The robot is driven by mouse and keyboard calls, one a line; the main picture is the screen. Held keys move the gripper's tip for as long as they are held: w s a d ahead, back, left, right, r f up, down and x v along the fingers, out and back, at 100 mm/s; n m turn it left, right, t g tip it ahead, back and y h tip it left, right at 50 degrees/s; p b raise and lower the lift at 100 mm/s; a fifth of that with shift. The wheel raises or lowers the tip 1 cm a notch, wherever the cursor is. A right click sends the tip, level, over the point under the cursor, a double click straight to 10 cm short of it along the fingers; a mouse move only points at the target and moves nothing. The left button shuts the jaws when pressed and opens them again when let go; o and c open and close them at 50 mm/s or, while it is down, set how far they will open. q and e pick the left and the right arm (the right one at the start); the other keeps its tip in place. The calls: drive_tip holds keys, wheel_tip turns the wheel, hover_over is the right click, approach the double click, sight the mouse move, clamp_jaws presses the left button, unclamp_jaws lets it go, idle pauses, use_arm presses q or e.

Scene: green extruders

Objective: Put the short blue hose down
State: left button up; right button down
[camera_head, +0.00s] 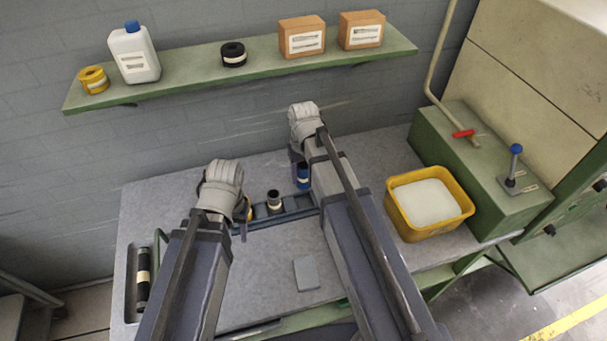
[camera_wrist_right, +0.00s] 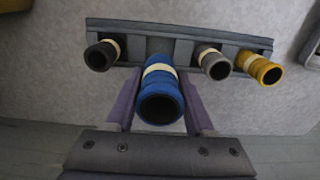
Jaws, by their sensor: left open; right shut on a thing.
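The short blue hose (camera_wrist_right: 160,88), with a cream band, is between the two purple fingers of my right gripper (camera_wrist_right: 160,106), which is shut on it. It also shows in the head view (camera_head: 303,177), partly behind my right arm. It stands about upright at the rack (camera_wrist_right: 225,37), in line with the other hoses. Its lower end is hidden, so I cannot tell whether it rests in a slot. My left gripper (camera_head: 240,212) is open beside the yellow hose (camera_wrist_right: 264,71), at the rack's left end in the head view.
A grey hose (camera_wrist_right: 214,64) and a dark hose (camera_wrist_right: 102,54) stand in the rack on either side of the blue one. A yellow bin (camera_head: 466,207) of white material stands at the right. A grey block (camera_head: 306,273) lies on the front table. A shelf (camera_head: 190,79) runs behind.

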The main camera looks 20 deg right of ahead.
use_arm(q)
drive_tip(key=shift+r, duration=0.15)
use_arm(e)
drive_tip(key=shift+r, duration=0.15)
use_arm(q)
wheel_tip(320, 180, down, 6)
drive_tip(key=b, duration=0.6)
drive_tip(key=shift+f, duration=0.2)
use_arm(e)
wheel_tip(320, 180, down, 6)
drive_tip(key=shift+f, duration=0.2)
use_arm(q)
drive_tip(key=shift+f, duration=0.1)
wheel_tip(320, 180, down, 4)
drive_tip(key=b, duration=0.4)
drive_tip(key=shift+r, duration=0.25)
use_arm(e)
wheel_tip(320, 180, down, 4)
drive_tip(key=shift+r, duration=0.15)
use_arm(q)
drive_tip(key=shift+f, duration=0.2)
use_arm(e)
drive_tip(key=shift+c, duration=1.4)
unclamp_jaws()
